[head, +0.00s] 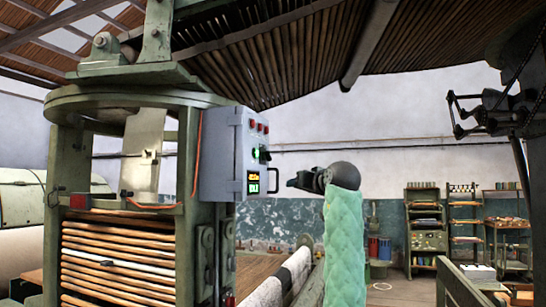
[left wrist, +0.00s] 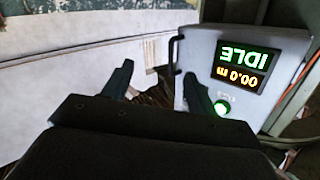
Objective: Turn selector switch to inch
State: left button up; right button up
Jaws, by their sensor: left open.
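A grey control box (head: 218,155) is mounted on the green machine frame, with red buttons on top, a lit display and a handle. The selector switch (head: 264,154) is a dark knob beside a green light, above the display. In the left wrist view the box (left wrist: 200,55) appears upside down, its display reading IDLE. There the green-lit round control (left wrist: 222,107) is partly behind a finger, and its setting cannot be read. My left gripper (head: 293,183) is open and empty, right of the box and apart from it; its fingers also show in the left wrist view (left wrist: 158,88).
The machine's green post (head: 187,215) and stacked wooden slats (head: 118,260) stand left of and below the box. Shelves (head: 425,225) stand far back right. Air between gripper and box looks clear.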

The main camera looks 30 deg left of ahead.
aim_at(267, 156)
pick_arm(q)
jog(key=w+a+r+g+y+p, duration=0.1)
jog(key=a+r+g+y+p, duration=0.3)
jog(key=a+r+g+y, duration=0.3)
jog(key=shift+w+a+r+g, duration=0.15)
jog(key=shift+a+r+g, duration=0.45)
jog(key=shift+a+r, duration=1.15)
pick_arm(e)
jog(key=s+d+f+t, duration=0.1)
jog(key=f, duration=0.8)
jog(key=s+d+f+t, duration=0.1)
jog(key=s+d+f, duration=0.1)
jog(key=f, duration=0.7)
jog(key=shift+s+f, duration=0.15)
jog(key=shift+s, duration=0.15)
pick_arm(q)
jog(key=shift+a+f, duration=0.4)
jog(key=shift+f, duration=0.05)
jog(key=c, duration=1)
pick_arm(e)
jog(key=shift+w, duration=0.15)
